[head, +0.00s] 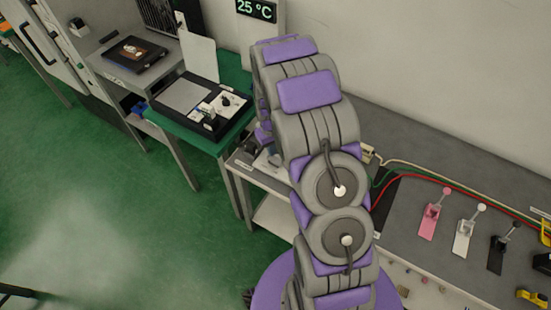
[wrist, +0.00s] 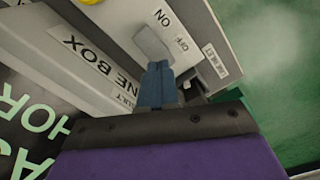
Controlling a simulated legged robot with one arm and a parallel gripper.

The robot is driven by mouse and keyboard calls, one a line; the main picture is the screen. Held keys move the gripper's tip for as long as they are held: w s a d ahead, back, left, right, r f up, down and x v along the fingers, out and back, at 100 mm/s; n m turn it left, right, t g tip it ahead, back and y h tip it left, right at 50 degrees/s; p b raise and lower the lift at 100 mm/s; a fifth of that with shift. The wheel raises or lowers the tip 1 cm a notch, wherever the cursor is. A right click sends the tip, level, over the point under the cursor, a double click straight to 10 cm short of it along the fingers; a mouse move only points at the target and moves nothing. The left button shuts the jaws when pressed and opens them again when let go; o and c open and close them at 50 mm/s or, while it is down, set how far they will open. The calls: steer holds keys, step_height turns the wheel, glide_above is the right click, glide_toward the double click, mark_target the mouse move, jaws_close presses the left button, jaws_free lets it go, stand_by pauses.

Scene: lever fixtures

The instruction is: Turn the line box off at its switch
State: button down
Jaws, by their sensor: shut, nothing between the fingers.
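In the wrist view, the line box (wrist: 122,50) is a light grey case with a label reading "...NE BOX". Its switch (wrist: 152,42) looks like a grey paddle on the face beside the "ON" and "OFF" markings. I cannot tell which way it is set. My gripper (wrist: 157,68) is shut and empty, with its blue-grey fingertips just below the switch in the picture. I cannot tell if they touch it. In the head view my arm fills the middle, and the box and my fingertips cannot be made out behind it.
A dark sign (wrist: 38,125) with green letters lies left of the box. In the head view, pink (head: 430,218), white (head: 463,238) and black (head: 497,254) levers stand on the right bench, with red and green cables behind. A green table (head: 195,138) holds a dark panel. Green floor at left is open.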

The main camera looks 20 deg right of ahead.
steer(key=shift+f, duration=1.2)
stand_by(0.6)
steer(key=shift+r+p, duration=1)
steer(key=shift+r, duration=2.45)
steer(key=shift+r, duration=0.1)
